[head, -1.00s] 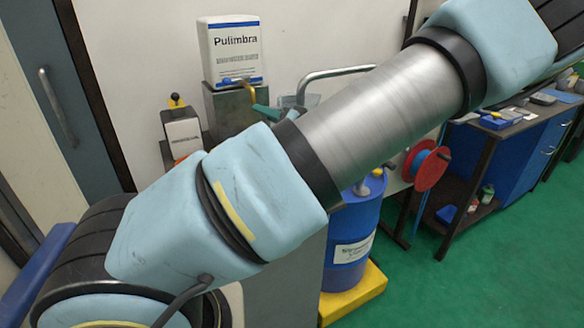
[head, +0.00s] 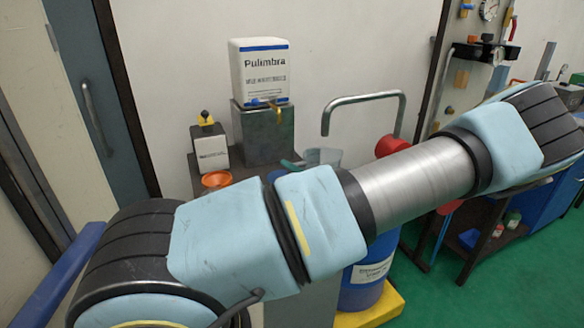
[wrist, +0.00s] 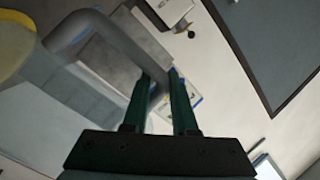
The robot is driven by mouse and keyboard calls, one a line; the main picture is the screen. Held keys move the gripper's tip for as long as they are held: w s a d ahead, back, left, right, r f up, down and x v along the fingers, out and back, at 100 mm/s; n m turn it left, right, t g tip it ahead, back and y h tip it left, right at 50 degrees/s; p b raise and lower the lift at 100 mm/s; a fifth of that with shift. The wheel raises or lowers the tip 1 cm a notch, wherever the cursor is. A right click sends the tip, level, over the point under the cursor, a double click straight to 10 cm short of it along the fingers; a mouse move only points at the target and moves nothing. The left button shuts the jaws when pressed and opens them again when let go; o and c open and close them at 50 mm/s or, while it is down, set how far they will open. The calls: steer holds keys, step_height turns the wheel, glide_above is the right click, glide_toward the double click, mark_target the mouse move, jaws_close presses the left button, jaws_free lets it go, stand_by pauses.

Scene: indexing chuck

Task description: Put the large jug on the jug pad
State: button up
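A grey translucent vessel (head: 325,156), which I take to be the large jug, shows behind my arm in the head view. A teal handle-like piece sticks out at its left; its lower part is hidden. No pad can be made out there. My gripper is hidden in the head view. In the wrist view my gripper (wrist: 159,78) has two dark green fingers, apart, with no jug seen held between them. A thick grey bent tube (wrist: 112,38) crosses behind the fingers.
A white Pulimbra container (head: 262,72) stands on a metal block (head: 264,136). A bent pipe (head: 365,98) rises near the wall. A blue drum (head: 370,285) stands on a yellow base (head: 385,308).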

steer(key=o, duration=0.4)
steer(key=shift+s, duration=0.1)
steer(key=b+v, duration=0.5)
steer(key=v, duration=0.6)
steer(key=s+a+f+g, duration=0.1)
steer(key=s+a+g, duration=0.1)
steer(key=a+g, duration=0.2)
steer(key=s+a+f+n+g+h, duration=0.1)
steer(key=s+a+f+g, duration=0.1)
steer(key=a+g, duration=0.3)
steer(key=s+a+f+n+g+h, duration=0.1)
steer(key=s+a+f+g, duration=0.1)
steer(key=a, duration=0.4)
steer(key=shift+s+a+g, duration=0.1)
steer(key=shift+s+g, duration=0.7)
steer(key=shift+g, duration=0.4)
steer(key=a+r+h, duration=0.1)
steer(key=r+h, duration=0.1)
steer(key=h, duration=0.1)
steer(key=s+a+r+h, duration=0.1)
steer(key=r+h, duration=0.2)
steer(key=a+r+h, duration=0.1)
steer(key=r+h, duration=0.2)
steer(key=shift+s+a+r+m+t, duration=0.2)
steer(key=shift+s+m+t, duration=0.1)
steer(key=shift+s+m, duration=0.1)
